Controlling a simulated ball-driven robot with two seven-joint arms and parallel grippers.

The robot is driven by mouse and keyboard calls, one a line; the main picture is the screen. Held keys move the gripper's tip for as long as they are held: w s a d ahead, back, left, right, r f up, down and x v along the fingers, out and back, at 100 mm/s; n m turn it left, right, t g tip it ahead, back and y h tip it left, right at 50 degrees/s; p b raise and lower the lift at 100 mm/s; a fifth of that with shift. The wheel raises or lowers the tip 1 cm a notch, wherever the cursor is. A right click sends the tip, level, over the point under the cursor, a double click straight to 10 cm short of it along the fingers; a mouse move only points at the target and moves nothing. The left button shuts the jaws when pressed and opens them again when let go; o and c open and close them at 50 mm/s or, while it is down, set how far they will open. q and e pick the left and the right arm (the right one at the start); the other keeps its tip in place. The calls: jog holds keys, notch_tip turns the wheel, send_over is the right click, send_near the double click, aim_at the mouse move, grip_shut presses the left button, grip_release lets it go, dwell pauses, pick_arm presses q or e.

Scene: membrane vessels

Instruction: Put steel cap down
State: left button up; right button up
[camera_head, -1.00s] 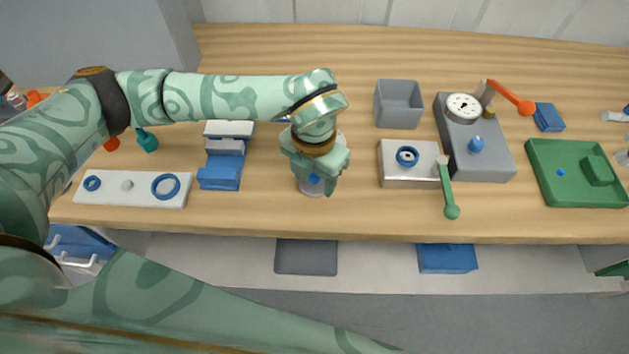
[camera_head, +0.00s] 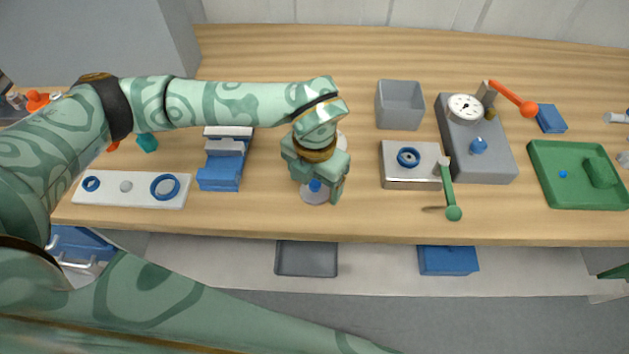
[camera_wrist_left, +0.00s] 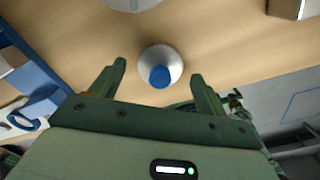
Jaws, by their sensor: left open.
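The steel cap (camera_head: 318,197) is a round pale metal disc with a blue knob on top. It lies on the wooden bench near the front edge and also shows in the left wrist view (camera_wrist_left: 176,73). My left gripper (camera_head: 321,189) is just above it. In the left wrist view the two fingers (camera_wrist_left: 154,76) are spread wide, with the cap beyond and between their tips. The fingers partly cover the cap in the head view. My right gripper is not in view.
A steel block with a blue ring (camera_head: 397,178) and a grey gauge unit (camera_head: 490,163) stand to the right. A white plate with rings (camera_head: 107,199) and a blue-and-grey fixture (camera_head: 220,175) are to the left. A grey bin (camera_head: 402,120) stands behind.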

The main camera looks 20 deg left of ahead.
aim_at(315, 182)
pick_arm(q)
notch_tip(315, 182, up, 11)
jog(key=p, duration=0.2)
dwell(0.3)
dwell(1.0)
